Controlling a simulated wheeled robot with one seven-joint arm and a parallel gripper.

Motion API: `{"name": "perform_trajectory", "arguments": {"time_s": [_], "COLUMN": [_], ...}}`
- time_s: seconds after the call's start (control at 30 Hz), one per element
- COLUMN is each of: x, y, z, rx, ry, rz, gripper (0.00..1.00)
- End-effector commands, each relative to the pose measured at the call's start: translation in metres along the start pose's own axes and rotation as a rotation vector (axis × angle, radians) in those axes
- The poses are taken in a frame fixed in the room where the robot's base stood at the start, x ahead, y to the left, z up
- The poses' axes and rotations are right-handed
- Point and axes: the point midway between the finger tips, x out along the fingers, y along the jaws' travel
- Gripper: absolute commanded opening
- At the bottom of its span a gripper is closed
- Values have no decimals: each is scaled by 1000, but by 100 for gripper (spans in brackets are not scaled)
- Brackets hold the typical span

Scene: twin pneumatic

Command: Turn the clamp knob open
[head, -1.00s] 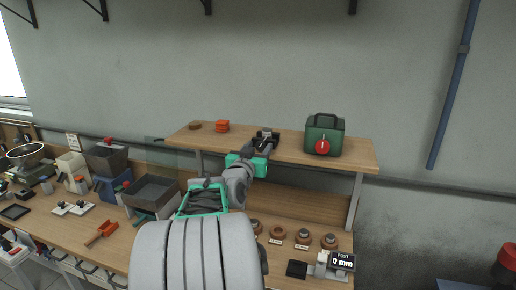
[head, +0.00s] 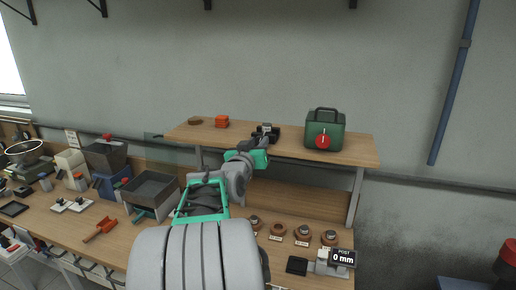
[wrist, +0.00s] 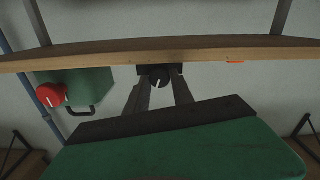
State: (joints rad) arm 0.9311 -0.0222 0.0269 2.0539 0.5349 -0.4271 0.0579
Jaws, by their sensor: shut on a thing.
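A small black clamp (head: 268,131) sits at the front edge of the raised wooden shelf. In the wrist view, its dark round knob (wrist: 159,84) with a white pointer line faces my gripper. My gripper (wrist: 160,78) reaches the knob with one finger on each side. It is shut on the knob, though the exact finger contact is hard to see. In the head view, my gripper (head: 264,143) and wrist partly hide the front of the clamp.
The shelf (head: 350,151) also holds a green box (head: 338,140) with a red knob (head: 323,142), right of the clamp, and a red-orange block (head: 222,121) to the left. Below, several round brown-based parts and a "0 mm" display (head: 342,258) stand on the bench.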

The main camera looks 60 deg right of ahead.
Motion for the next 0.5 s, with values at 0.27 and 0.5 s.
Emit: {"name": "perform_trajectory", "arguments": {"time_s": [0.27, 0.5], "x": [0, 0], "y": [-1, -1], "z": [1, 0], "rx": [-225, -229], "ry": [2, 0], "rz": [1, 0], "gripper": [0, 0]}}
